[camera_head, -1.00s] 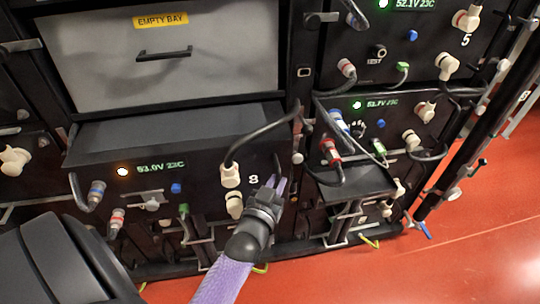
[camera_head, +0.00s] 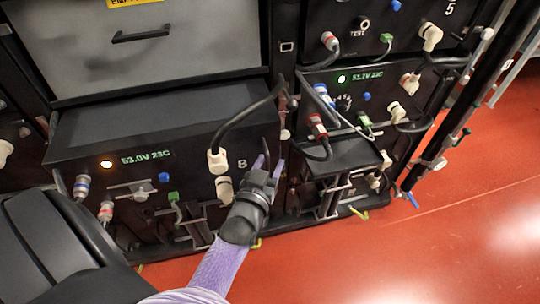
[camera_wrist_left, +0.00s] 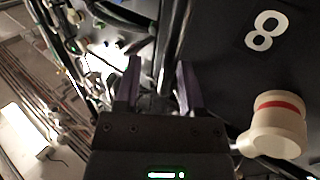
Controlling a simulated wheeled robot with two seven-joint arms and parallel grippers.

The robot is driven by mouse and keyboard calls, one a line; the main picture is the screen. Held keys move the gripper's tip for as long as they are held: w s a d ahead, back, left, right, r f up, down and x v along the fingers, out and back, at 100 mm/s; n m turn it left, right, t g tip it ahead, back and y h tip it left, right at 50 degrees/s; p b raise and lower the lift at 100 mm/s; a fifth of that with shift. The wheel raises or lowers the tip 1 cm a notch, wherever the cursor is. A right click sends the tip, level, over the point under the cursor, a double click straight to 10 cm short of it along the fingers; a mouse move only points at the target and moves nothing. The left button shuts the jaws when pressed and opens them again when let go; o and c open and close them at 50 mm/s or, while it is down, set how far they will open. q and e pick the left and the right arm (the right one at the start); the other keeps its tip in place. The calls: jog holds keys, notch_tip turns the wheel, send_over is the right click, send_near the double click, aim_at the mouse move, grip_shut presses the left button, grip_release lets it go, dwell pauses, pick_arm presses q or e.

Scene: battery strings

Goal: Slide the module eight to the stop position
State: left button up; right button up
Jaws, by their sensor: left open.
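Module eight (camera_head: 160,130) is a black box pulled forward out of the rack, with an orange lamp, a "53.0V 23C" readout and the number 8 on its front. White plugs sit on its right side, one with a black cable. My left gripper (camera_head: 272,165) is at the right end of its front, fingers open and pointing at the rack. Whether a finger touches the module cannot be told. My right gripper is not in view.
A grey empty-bay panel (camera_head: 150,55) with a black handle is above the module. To the right, another module (camera_head: 385,88) has a green lamp, and a small dark shelf (camera_head: 342,155) with cables above it juts out. Red floor (camera_head: 440,220) is clear at right.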

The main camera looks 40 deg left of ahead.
pick_arm(q)
jog(key=p+v, duration=0.2)
jog(key=v, duration=0.7)
jog(key=shift+s, duration=0.4)
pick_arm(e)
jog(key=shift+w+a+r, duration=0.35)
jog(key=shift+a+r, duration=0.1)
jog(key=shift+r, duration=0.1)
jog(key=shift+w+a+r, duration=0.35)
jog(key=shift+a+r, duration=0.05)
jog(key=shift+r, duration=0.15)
pick_arm(q)
jog(key=shift+d, duration=0.1)
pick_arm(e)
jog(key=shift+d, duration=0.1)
